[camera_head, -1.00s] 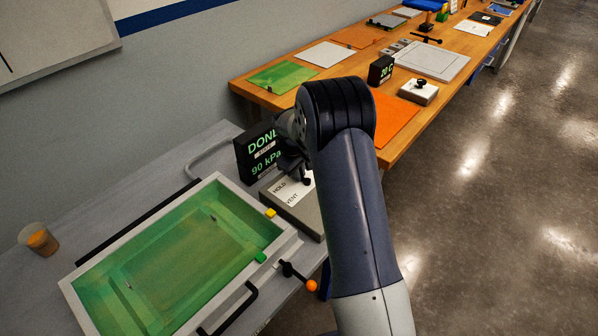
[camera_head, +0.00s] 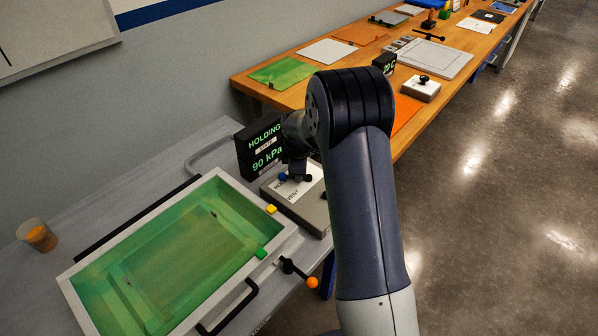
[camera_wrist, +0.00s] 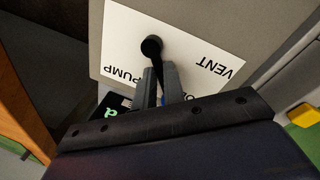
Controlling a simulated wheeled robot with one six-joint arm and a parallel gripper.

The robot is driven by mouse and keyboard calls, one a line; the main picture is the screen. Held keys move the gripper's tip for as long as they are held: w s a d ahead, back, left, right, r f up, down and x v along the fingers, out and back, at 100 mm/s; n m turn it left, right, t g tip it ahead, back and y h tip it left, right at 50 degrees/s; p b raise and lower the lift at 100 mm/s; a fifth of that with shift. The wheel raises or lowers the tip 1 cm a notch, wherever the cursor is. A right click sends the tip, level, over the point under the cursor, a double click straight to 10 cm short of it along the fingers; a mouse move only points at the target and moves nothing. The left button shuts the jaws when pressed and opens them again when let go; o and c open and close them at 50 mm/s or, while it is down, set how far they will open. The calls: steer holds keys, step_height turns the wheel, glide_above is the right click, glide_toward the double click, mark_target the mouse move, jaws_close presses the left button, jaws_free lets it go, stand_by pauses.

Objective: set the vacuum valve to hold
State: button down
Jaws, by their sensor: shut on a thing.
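The vacuum valve is a grey box (camera_head: 314,215) with a white label card (camera_head: 306,195), behind the resin bath. In the wrist view the card (camera_wrist: 195,55) reads PUMP and VENT, and a third word is partly covered by my fingers. The valve lever (camera_wrist: 151,47) has a round black pivot end, and its arm runs down between my fingers towards the covered word. My gripper (camera_wrist: 160,72) is shut on the lever; it also shows in the head view (camera_head: 296,170), partly hidden by my arm. The black display (camera_head: 264,152) reads HOLDING and 90 kPa.
The green-lined bath (camera_head: 180,255) with a pale frame stands at front left. An orange-knobbed lever (camera_head: 312,282) sticks out at its right side. A cup (camera_head: 38,235) stands at far left. The wooden bench (camera_head: 420,125) behind carries several plates and sheets.

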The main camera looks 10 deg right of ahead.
steer(key=shift+s+n, duration=0.15)
steer(key=shift+n, duration=0.45)
steer(key=c, duration=1.5)
jaws_free()
steer(key=r, duration=0.3)
steer(key=s+r, duration=0.1)
steer(key=r, duration=0.3)
steer(key=s+r, duration=0.1)
steer(key=r, duration=0.2)
steer(key=shift+s+a+r+b, duration=0.1)
steer(key=shift+a+r+b, duration=0.1)
steer(key=shift+r+b, duration=0.15)
steer(key=shift+f, duration=0.1)
steer(key=f, duration=0.3)
steer(key=w+f, duration=0.1)
steer(key=f, duration=0.3)
steer(key=w+f, duration=0.1)
steer(key=f, duration=0.2)
steer(key=shift+d+f+p, duration=0.2)
steer(key=shift+f+p, duration=0.1)
steer(key=shift+w, duration=0.1)
